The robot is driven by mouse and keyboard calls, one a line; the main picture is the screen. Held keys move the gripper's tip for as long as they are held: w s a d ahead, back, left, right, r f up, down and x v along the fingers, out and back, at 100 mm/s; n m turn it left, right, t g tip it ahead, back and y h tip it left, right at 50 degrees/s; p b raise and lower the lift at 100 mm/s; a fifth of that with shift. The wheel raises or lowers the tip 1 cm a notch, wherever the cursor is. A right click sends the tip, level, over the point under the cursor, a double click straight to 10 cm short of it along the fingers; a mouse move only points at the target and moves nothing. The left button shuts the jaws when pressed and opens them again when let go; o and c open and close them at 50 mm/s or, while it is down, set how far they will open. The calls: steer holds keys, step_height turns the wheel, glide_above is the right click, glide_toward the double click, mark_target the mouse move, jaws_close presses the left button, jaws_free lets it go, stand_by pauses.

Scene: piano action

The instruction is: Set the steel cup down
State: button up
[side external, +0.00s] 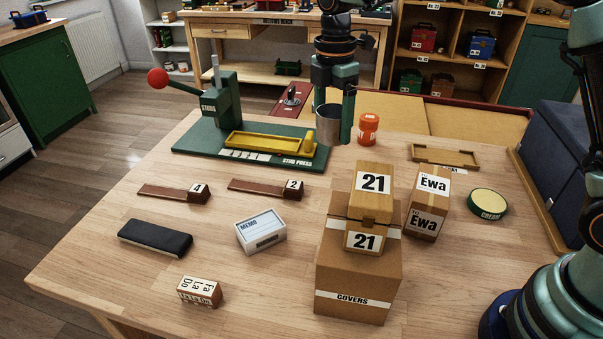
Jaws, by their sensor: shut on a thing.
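The steel cup (327,128) is upright in my gripper (335,118), near the middle top of the side external view. My gripper points down and is shut on the cup, with one finger in front of its right side. Part of the cup is hidden behind that finger. The cup appears beside the right end of the green stud press base (195,145). I cannot tell exactly how far its bottom is above the table (150,265).
An orange jar (368,130) stands just right of my gripper. A yellow tray (262,145) lies on the press. The Ewa box (428,203) and an empty wooden tray (445,157) are further right.

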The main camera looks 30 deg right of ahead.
steer(key=w+d, duration=0.4)
steer(key=d, duration=1.2)
steer(key=shift+n, duration=0.3)
steer(key=f, duration=1.9)
steer(key=shift+w+a, duration=0.1)
steer(key=shift+a, duration=0.1)
steer(key=shift+f, duration=0.1)
steer(key=o, duration=1.3)
steer(key=shift+c, duration=0.2)
